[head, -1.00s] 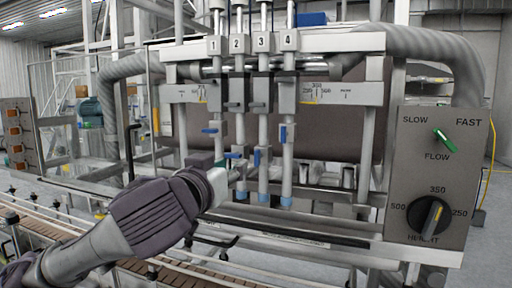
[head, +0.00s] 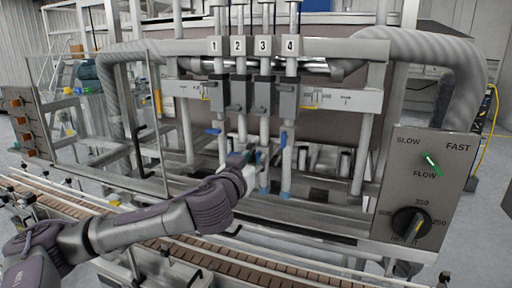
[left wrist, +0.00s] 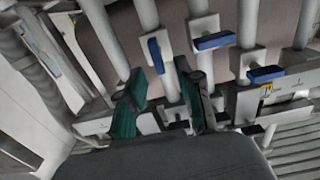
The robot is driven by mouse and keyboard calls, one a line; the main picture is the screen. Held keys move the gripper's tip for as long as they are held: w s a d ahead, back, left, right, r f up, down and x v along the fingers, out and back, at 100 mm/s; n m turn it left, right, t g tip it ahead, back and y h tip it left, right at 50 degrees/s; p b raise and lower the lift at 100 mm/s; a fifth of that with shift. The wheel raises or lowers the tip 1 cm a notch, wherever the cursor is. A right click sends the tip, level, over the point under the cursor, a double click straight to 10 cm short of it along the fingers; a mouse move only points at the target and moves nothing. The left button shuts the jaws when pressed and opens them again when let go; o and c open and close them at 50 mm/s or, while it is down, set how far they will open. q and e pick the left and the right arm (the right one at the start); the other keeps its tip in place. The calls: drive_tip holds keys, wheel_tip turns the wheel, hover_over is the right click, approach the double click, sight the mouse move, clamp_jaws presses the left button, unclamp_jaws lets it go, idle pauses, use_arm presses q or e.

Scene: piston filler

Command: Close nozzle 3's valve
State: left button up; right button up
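Nozzle 3 (head: 264,125) is the pipe under plate number 3 (head: 263,45). Its valve appears to be the upright blue handle (left wrist: 155,55) in the left wrist view, which looks upside down relative to the head view. My left gripper (head: 252,168) is in front of nozzles 2 and 3 and hides their valves in the head view. In the left wrist view its two dark green fingers (left wrist: 160,68) are apart, with the upright handle between and beyond their tips. I cannot tell whether they touch it. My right gripper is out of view.
Another crosswise blue handle (left wrist: 213,40) is close beside the fingers in the left wrist view. A conveyor (head: 190,262) runs below my arm. A control panel (head: 425,190) stands at right.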

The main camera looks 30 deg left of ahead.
use_arm(q)
drive_tip(key=shift+x, duration=0.9)
drive_tip(key=shift+r, duration=0.1)
clamp_jaws()
drive_tip(key=m, duration=0.3)
drive_tip(key=shift+d+m, duration=0.25)
drive_tip(key=shift+m, duration=0.15)
drive_tip(key=shift+w+d+f+m+p, duration=0.2)
drive_tip(key=shift+m+p, duration=0.5)
drive_tip(key=shift+m, duration=1.65)
drive_tip(key=shift+s+d+f+m+p, duration=0.1)
drive_tip(key=shift+f+m+p, duration=0.45)
drive_tip(key=shift+m, duration=1.75)
drive_tip(key=shift+d+f+m+p, duration=0.15)
drive_tip(key=shift+m+p, duration=0.7)
drive_tip(key=shift+m, duration=1.5)
